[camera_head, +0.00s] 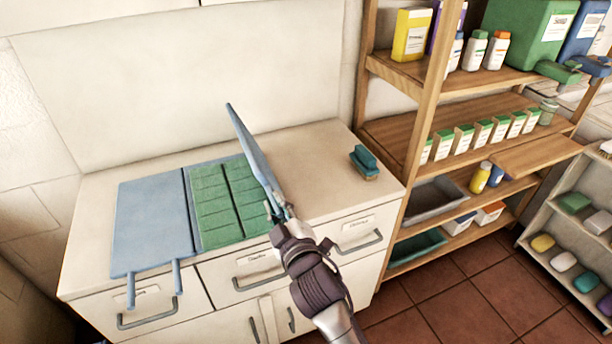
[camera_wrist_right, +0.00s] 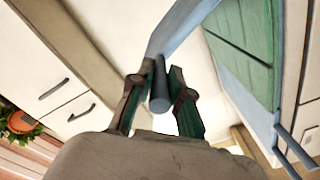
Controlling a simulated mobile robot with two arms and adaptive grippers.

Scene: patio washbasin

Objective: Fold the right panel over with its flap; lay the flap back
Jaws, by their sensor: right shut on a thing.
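A blue folding case lies on the counter. Its left panel (camera_head: 152,228) is flat, with two bars sticking out past the counter's front edge. The middle part holds green blocks (camera_head: 228,205) in rows. The right panel (camera_head: 252,150) stands steeply tilted up at the right side of the blocks; I cannot tell its flap apart from it. My right gripper (camera_head: 280,212) is at the near end of this panel. In the right wrist view the gripper (camera_wrist_right: 160,95) is shut on a blue rod (camera_wrist_right: 159,92) joined to the panel (camera_wrist_right: 186,25). My left gripper is not in view.
A teal brush (camera_head: 365,161) lies on the counter, right of the raised panel. A wooden shelf (camera_head: 415,120) with boxes and bottles stands close on the right. Drawers with handles (camera_head: 259,281) are below the counter edge. The counter's back strip is clear.

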